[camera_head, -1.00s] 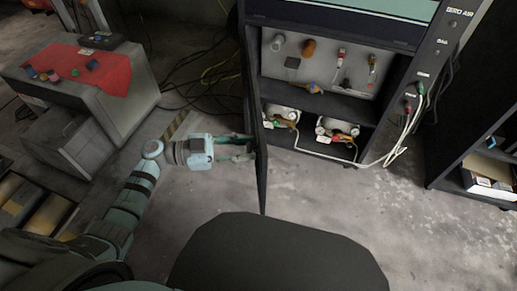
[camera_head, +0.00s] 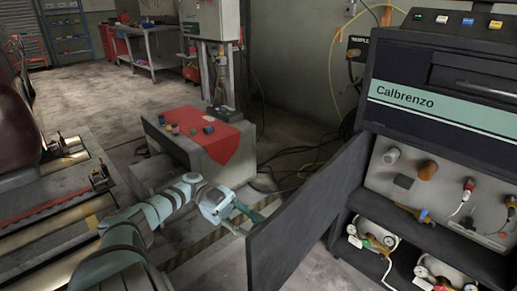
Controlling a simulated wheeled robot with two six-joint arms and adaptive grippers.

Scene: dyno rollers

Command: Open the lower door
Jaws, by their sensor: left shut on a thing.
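The lower door (camera_head: 305,220) is a dark flat panel on the left side of the Calbrenzo cabinet (camera_head: 400,113). It stands swung open, out from the cabinet front, and the compartment behind it is exposed. My left gripper (camera_head: 246,219) is at the door's outer edge, with its fingers shut on the door. The far fingertip is partly hidden by the panel. My right gripper is not in view.
Inside the cabinet are several fittings and gauges (camera_head: 375,240) with hoses. A grey box with a red cloth (camera_head: 205,135) stands behind my left gripper. Cables lie on the floor near it. Rollers (camera_head: 50,205) lie at the left. Open floor extends at the back left.

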